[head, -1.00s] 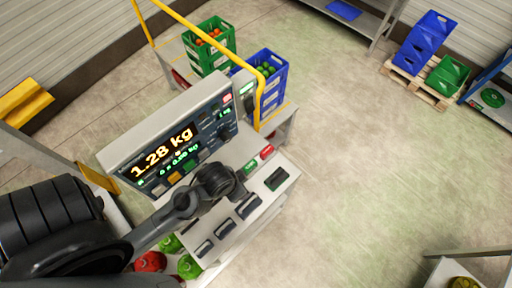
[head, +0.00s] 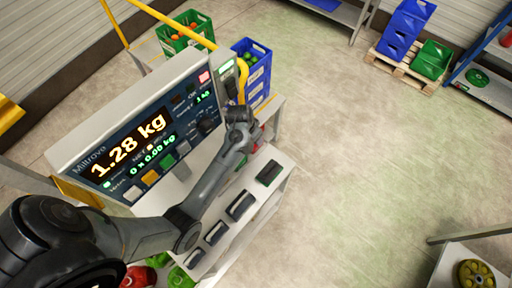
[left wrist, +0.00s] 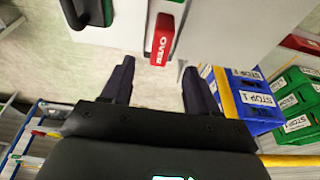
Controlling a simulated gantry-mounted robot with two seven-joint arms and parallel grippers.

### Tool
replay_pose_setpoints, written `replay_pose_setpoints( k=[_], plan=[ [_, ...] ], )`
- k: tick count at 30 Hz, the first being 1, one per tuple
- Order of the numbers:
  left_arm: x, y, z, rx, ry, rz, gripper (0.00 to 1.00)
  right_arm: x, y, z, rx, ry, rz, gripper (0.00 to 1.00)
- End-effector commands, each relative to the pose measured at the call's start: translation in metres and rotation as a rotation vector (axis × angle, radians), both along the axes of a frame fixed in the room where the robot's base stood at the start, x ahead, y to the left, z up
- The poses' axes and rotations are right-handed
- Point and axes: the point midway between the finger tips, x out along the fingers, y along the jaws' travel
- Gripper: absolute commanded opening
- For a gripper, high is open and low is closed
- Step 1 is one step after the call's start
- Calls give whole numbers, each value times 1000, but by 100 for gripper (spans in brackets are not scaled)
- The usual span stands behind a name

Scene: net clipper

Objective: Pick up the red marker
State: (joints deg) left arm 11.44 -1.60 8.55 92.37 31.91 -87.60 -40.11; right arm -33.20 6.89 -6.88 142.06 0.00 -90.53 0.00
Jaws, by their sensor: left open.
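The red marker, a small block with "OVER" on it (left wrist: 163,38), lies on the pale panel of the weighing machine, at the top middle of the left wrist view. In the head view it is mostly hidden behind my left gripper (head: 240,117). In the left wrist view the two dark fingers of my left gripper (left wrist: 159,68) are apart and empty. The marker's lettered end shows just beyond the gap between their tips. A green marker (left wrist: 178,1) is cut off at the top edge. My right gripper is not in view.
The weighing machine's display (head: 130,145) reads 1.28 kg. Dark slotted pieces (head: 240,206) line its front panel. A yellow rail (head: 185,27) rises behind it. A blue crate (head: 259,90) and a green crate (head: 180,44) stand behind.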

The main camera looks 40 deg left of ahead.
Motion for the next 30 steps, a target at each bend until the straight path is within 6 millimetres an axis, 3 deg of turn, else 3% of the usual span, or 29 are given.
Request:
replay_pose_setpoints(
  k=[11,20,30],
  plan=[
    [10,0,-30,-7,3,1,60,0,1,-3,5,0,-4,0],
    [19,1,-65,-5,2,1,60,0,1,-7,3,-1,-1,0],
    [21,2,-71,-4,1,0,60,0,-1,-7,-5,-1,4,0]
  ],
)
